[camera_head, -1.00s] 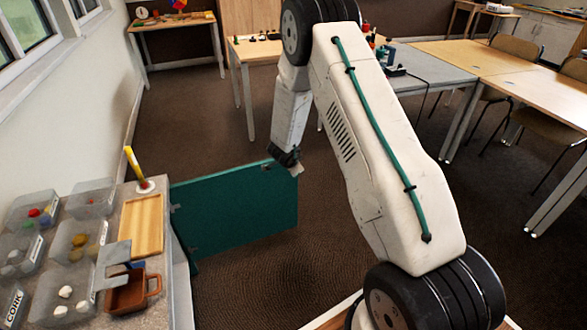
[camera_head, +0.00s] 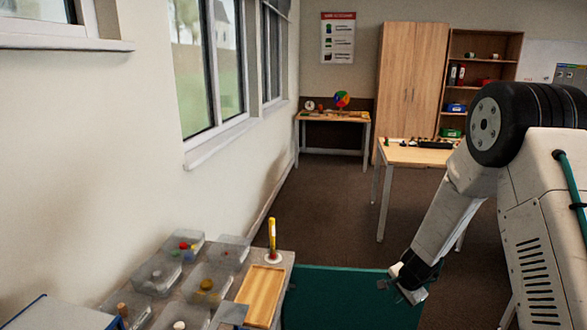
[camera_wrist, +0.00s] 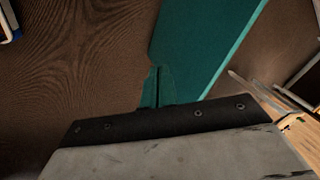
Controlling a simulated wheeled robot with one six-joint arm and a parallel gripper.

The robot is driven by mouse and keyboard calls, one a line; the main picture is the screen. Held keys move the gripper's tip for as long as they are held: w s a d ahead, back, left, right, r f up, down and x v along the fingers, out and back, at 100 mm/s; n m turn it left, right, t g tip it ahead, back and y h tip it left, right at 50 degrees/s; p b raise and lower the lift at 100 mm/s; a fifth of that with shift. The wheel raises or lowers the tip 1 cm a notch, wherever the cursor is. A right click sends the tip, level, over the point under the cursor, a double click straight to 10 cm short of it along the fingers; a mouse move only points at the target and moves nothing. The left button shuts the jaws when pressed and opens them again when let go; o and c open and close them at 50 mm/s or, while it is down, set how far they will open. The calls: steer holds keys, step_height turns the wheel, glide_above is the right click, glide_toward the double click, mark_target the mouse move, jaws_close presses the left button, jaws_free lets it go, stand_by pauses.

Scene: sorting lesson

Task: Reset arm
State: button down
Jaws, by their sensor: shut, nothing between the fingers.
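My arm (camera_head: 540,190) reaches from the right edge in the head view, bent at a black joint, with its forearm angled down to the left. My gripper (camera_head: 410,292) hangs at its end in front of the teal panel (camera_head: 340,300). The gripper is shut and empty. It looks small and dark there, and I cannot tell its exact gap to the panel. In the wrist view the teal panel (camera_wrist: 205,45) stands ahead over the brown floor (camera_wrist: 75,60), and a grey and black part with bolts fills the bottom.
At lower left a counter holds clear bins (camera_head: 205,285) of small items, a wooden tray (camera_head: 261,295) and a yellow upright item (camera_head: 272,240) on a white base. A wooden table (camera_head: 415,153) stands behind my arm. Open floor (camera_head: 330,215) lies between counter and tables.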

steer(key=s+a+r+n+g+y, duration=0.1)
steer(key=s+a+r+n, duration=0.15)
steer(key=r, duration=0.25)
steer(key=s+a+r+n+g+y, duration=0.1)
steer(key=s+a+r+n+y, duration=0.15)
steer(key=s+r, duration=0.2)
steer(key=s+r+n+h, duration=0.2)
steer(key=s+r+n, duration=0.2)
steer(key=s+r, duration=0.8)
steer(key=s+r+n+h, duration=0.1)
steer(key=s+r+n, duration=0.3)
steer(key=s+r, duration=0.9)
steer(key=s, duration=0.6)
steer(key=shift+s+a+r+g+h, duration=0.15)
steer(key=shift+s+a+g+h, duration=0.15)
steer(key=shift+s+a+h, duration=0.05)
